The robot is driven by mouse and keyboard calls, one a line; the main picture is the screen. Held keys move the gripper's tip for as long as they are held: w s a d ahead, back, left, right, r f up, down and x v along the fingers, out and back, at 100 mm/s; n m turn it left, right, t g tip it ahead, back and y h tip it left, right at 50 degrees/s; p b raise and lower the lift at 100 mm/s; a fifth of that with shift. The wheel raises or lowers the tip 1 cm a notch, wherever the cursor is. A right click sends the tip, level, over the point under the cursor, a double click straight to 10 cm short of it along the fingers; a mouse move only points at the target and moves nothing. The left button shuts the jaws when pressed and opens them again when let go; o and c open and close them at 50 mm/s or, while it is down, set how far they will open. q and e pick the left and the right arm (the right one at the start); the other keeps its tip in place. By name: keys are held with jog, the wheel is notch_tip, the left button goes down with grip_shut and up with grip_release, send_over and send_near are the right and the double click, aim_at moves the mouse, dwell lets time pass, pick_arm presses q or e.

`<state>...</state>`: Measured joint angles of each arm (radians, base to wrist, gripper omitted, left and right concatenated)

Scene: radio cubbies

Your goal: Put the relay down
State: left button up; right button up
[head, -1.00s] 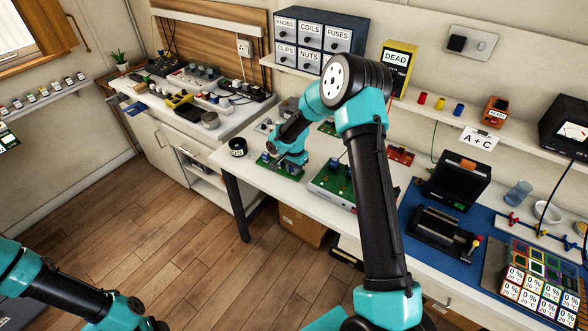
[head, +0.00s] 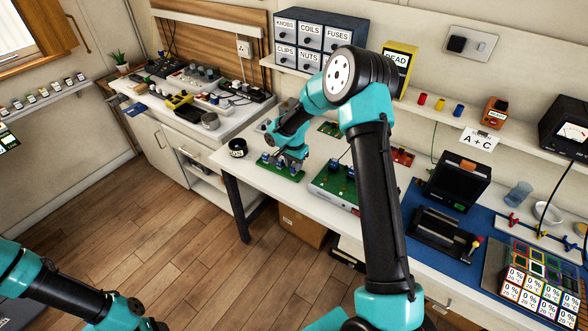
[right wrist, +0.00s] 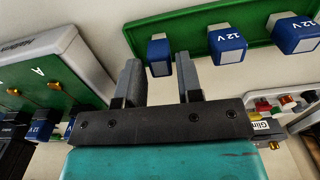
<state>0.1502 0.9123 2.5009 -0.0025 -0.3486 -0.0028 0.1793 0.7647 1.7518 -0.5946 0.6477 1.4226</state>
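A green board (head: 290,176) lies on the white bench near its front left end. It bears blue relays marked 12 V; three show in the right wrist view, a near one (right wrist: 158,54), a middle one (right wrist: 228,44) and a far one (right wrist: 294,36). My right gripper (head: 289,163) is low over this board. In the right wrist view its two fingers (right wrist: 158,78) are apart, with the near relay showing in the gap by the fingertips; the relay appears to stand on the board. My left arm enters at the lower left of the head view, its gripper not clearly shown.
A grey-white chassis with a green top (head: 322,188) stands close right of the board; it carries blue relays too. A dark round pot (head: 238,147) stands left, near the bench edge. Labelled drawers (head: 318,38) are on the shelf behind. A blue mat with black devices lies right.

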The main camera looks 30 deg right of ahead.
notch_tip(320, 180, up, 9)
dwell(0.3)
jog(key=shift+f, duration=0.1)
dwell(0.4)
